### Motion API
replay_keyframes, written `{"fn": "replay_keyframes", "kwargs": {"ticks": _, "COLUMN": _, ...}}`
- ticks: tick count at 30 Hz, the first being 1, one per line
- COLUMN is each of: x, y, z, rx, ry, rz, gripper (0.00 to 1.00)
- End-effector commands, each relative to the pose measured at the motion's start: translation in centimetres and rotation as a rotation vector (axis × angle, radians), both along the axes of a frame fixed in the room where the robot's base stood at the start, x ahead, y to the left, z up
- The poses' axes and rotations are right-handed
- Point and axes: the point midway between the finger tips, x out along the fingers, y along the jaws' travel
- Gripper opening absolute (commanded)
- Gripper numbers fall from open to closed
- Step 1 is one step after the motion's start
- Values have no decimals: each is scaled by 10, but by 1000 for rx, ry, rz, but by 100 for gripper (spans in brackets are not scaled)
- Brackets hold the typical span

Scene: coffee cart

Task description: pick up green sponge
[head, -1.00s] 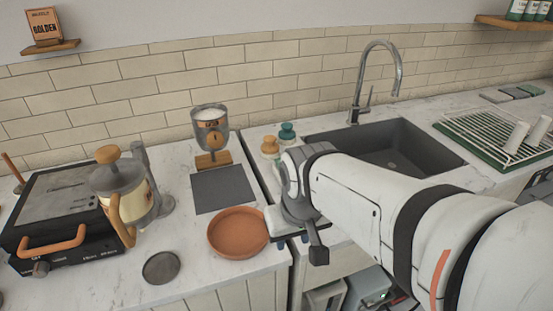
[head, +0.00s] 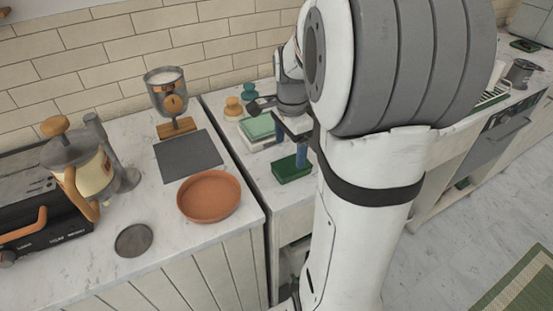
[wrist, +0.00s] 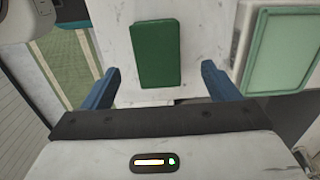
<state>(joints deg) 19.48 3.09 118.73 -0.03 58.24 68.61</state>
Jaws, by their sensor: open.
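The green sponge (head: 291,169), a dark green block, lies flat on the pale counter near its front edge, right of the gap between counters. In the wrist view the sponge (wrist: 158,53) sits between and beyond the fingertips. My gripper (wrist: 160,72) is open, its two blue fingers spread wider than the sponge, one to each side in the picture. I see no contact. In the head view my gripper (head: 309,155) points down close beside the sponge, partly hidden by my arm.
A light green pad (head: 258,127) on a white tray (head: 275,138) is behind the sponge; it also shows at right in the wrist view (wrist: 283,50). A terracotta dish (head: 208,217) is on the left counter.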

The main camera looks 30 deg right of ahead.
Motion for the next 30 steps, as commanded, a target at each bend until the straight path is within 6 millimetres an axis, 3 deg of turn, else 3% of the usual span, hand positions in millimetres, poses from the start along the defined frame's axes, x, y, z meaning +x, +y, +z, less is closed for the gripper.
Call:
{"fn": "replay_keyframes", "kwargs": {"ticks": 15, "x": -4, "y": -6, "z": -64, "rx": 0, "ry": 0, "rz": 3, "gripper": 82}}
{"fn": "replay_keyframes", "kwargs": {"ticks": 23, "x": -4, "y": -6, "z": -66, "rx": 0, "ry": -1, "rz": 3, "gripper": 82}}
{"fn": "replay_keyframes", "kwargs": {"ticks": 30, "x": -4, "y": -7, "z": -66, "rx": 0, "ry": -1, "rz": 2, "gripper": 62}}
